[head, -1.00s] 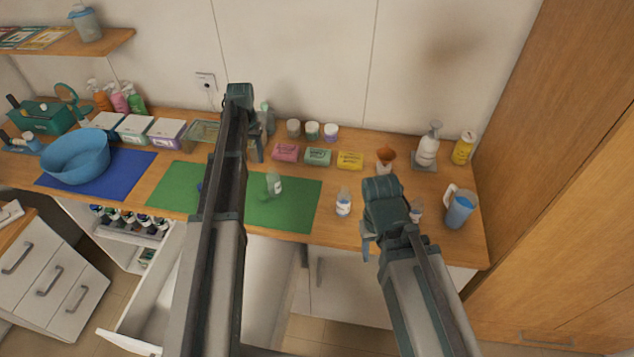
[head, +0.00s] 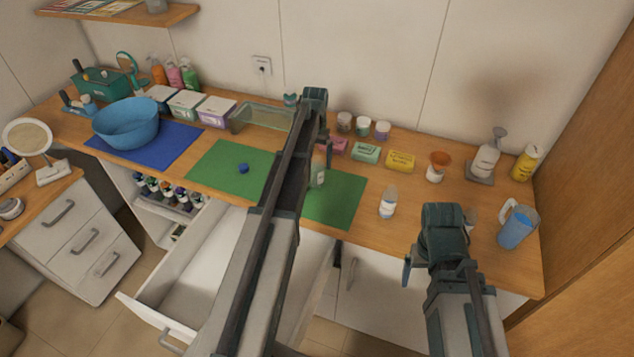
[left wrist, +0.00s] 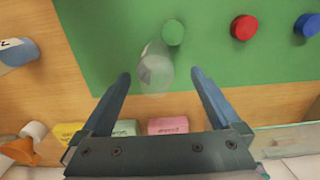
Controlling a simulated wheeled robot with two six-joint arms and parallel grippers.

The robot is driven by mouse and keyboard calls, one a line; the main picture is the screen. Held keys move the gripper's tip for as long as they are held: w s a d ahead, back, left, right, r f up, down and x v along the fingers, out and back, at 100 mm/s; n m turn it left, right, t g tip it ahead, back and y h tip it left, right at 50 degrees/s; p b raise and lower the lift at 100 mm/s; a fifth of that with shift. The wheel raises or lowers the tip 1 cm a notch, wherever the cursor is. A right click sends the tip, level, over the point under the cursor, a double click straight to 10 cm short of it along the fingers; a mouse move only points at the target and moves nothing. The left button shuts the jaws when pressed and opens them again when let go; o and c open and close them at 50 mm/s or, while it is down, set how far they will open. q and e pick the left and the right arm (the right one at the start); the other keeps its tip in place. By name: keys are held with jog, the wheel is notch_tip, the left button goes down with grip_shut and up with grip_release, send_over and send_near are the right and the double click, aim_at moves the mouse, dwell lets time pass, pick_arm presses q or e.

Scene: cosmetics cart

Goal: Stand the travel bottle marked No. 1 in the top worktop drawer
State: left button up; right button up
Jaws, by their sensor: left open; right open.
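A pale, translucent travel bottle (head: 318,175) stands on the green mat (head: 215,167), partly behind my left arm. Its marking is not readable. In the left wrist view the bottle (left wrist: 154,70) appears between the fingertips of my left gripper (left wrist: 161,76), which is open; no grip shows. A second clear bottle with a blue label (head: 388,204) stands on the wood right of the mat. The top worktop drawer (head: 180,280) is pulled out below the mat; its visible inside looks empty, and my left arm hides part. My right gripper (head: 414,266) is open near the front edge.
Green (left wrist: 173,32), red (left wrist: 243,27) and blue (left wrist: 306,24) caps lie on the mat. A blue basin (head: 127,124) is left; a blue jug (head: 516,229) is at the right end.

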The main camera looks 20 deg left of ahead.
aim_at(317, 170)
pick_arm(q)
jog(key=shift+f, duration=0.1)
jog(key=f+b, duration=0.5)
jog(key=shift+d+f, duration=0.2)
jog(key=shift+d, duration=0.05)
jog(key=shift+s+r, duration=0.1)
jog(key=c, duration=1.4)
jog(key=shift+c, duration=0.2)
jog(key=shift+r, duration=0.15)
